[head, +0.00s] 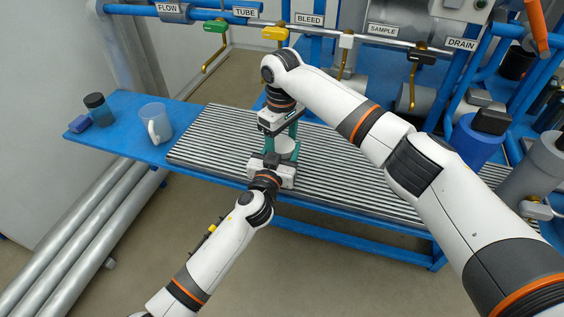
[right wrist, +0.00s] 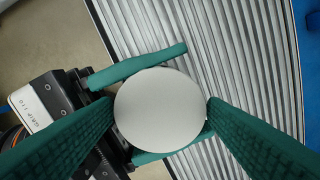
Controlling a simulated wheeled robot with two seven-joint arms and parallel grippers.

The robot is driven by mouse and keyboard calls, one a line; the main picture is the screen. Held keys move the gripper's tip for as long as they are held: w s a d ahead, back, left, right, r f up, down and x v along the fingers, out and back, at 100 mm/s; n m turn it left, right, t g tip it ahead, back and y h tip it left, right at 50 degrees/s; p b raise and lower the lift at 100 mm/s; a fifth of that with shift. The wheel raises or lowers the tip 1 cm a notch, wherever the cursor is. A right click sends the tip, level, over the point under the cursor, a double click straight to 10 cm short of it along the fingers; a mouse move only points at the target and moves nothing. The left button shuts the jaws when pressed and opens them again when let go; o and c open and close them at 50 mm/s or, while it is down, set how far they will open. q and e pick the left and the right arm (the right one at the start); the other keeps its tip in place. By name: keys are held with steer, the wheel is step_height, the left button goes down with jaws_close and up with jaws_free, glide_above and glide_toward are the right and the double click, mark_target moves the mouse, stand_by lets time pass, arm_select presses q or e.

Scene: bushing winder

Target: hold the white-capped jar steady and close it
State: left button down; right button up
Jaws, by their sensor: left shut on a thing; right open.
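The white-capped jar (head: 286,149) stands on the ribbed grey mat, mostly hidden between my grippers in the head view. Its round white cap (right wrist: 160,110) fills the middle of the right wrist view; whether it is seated on the jar cannot be told. My left gripper (head: 279,155) is shut on the jar from the near side. Its green fingers (right wrist: 140,66) pass on either side below the cap in the right wrist view. My right gripper (head: 287,138) points down from above. It is open, its fingertips (right wrist: 160,99) on opposite sides of the cap, very close to its edge.
The ribbed mat (head: 208,135) lies on a blue bench (head: 185,112). A clear mug (head: 155,121), a dark-lidded jar (head: 98,109) and a blue block (head: 81,123) stand at left. Labelled valves and pipes (head: 330,36) run behind. The mat right of the jar is clear.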

steer(key=shift+f, duration=0.4)
steer(key=shift+c, duration=0.2)
steer(key=c, duration=0.8)
steer(key=o, duration=1.2)
steer(key=shift+r, duration=0.1)
step_height(320, 180, up, 12)
steer(key=shift+f, duration=0.1)
